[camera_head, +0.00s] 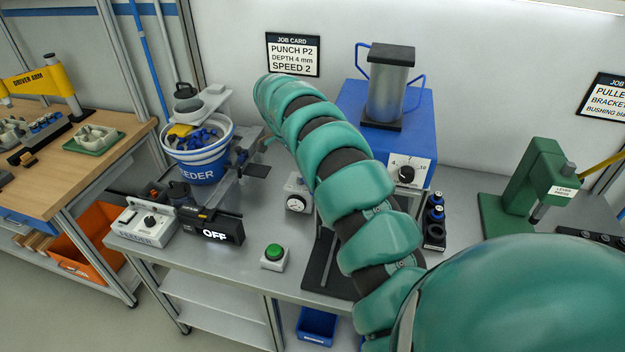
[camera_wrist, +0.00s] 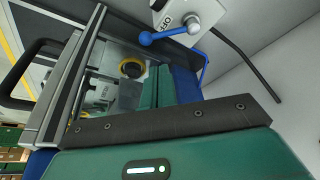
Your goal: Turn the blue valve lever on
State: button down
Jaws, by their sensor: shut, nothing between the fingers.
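The blue valve lever (camera_wrist: 170,35) shows at the top of the wrist view. It runs from a round pivot on a light grey valve body (camera_wrist: 188,10) to a blue knob at its left end. An "OFF" label is printed on the body just above the lever. My gripper (camera_wrist: 160,72) shows in the wrist view as teal fingers, shut and empty. It is below the lever in the picture and apart from it. In the head view my arm covers the middle of the bench, and neither the lever nor my gripper can be made out.
A blue press unit (camera_head: 352,97) stands at the back of the bench. A feeder bucket (camera_head: 200,160), an OFF display (camera_head: 218,232) and a green button (camera_head: 274,253) are left of my arm. A green lever press (camera_head: 532,185) stands right. A dark cable (camera_wrist: 245,65) hangs by the valve.

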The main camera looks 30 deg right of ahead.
jog(key=p+x, duration=0.1)
jog(key=x, duration=0.9)
dwell(0.3)
